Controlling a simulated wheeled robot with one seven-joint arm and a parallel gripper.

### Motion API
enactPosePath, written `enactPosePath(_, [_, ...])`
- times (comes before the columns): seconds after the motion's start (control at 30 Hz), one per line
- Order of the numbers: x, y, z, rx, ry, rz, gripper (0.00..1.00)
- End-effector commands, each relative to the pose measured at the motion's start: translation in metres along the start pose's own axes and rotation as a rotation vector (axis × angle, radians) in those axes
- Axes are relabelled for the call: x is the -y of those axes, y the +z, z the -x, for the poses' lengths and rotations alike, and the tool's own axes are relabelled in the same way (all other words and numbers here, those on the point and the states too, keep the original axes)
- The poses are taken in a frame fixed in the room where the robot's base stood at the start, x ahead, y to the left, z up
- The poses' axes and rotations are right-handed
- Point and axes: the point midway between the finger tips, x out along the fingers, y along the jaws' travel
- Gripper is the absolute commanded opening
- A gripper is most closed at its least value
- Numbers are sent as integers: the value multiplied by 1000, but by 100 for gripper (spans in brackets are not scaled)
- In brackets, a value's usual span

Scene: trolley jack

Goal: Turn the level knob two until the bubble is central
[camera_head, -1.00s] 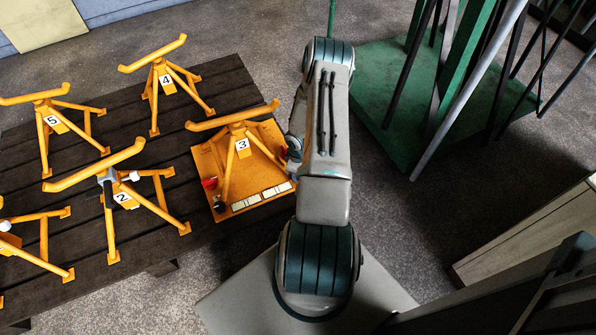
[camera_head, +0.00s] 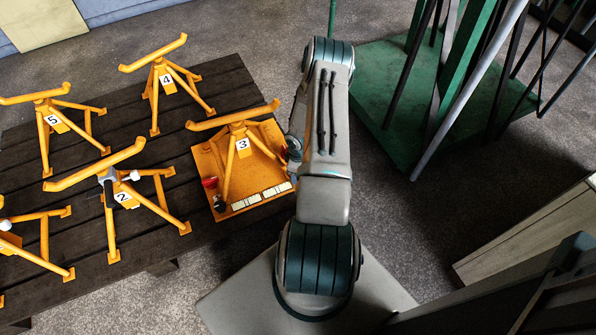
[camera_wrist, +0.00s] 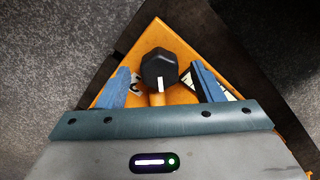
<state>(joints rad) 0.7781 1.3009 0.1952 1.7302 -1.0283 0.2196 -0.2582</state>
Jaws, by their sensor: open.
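A black faceted knob (camera_wrist: 159,66) with a white mark stands on the orange base plate (camera_wrist: 183,40) in the wrist view. My gripper (camera_wrist: 160,72) is open, with one blue finger on each side of the knob and a visible gap to each. I cannot read a number on this knob. Part of a pale level vial (camera_wrist: 228,97) shows beside the right finger. In the head view the orange plate (camera_head: 208,160) carries pale level vials (camera_head: 260,196) along its front edge. My arm hides the plate's right corner and my fingers there; the bubble is too small to make out.
On the plate stand the orange stand marked 3 (camera_head: 233,128), a red knob (camera_head: 209,183) and a dark knob (camera_head: 219,204). Other numbered orange stands fill the dark slatted table (camera_head: 215,85) to the left. A green platform with poles (camera_head: 375,75) stands to the right.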

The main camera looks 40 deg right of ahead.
Motion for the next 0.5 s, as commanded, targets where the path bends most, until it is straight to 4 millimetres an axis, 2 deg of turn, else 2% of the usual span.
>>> enactPosePath(0.17, [0,0,15,0,0,-1,60])
enactPosePath(0.5, [-1,0,91,0,2,0,60])
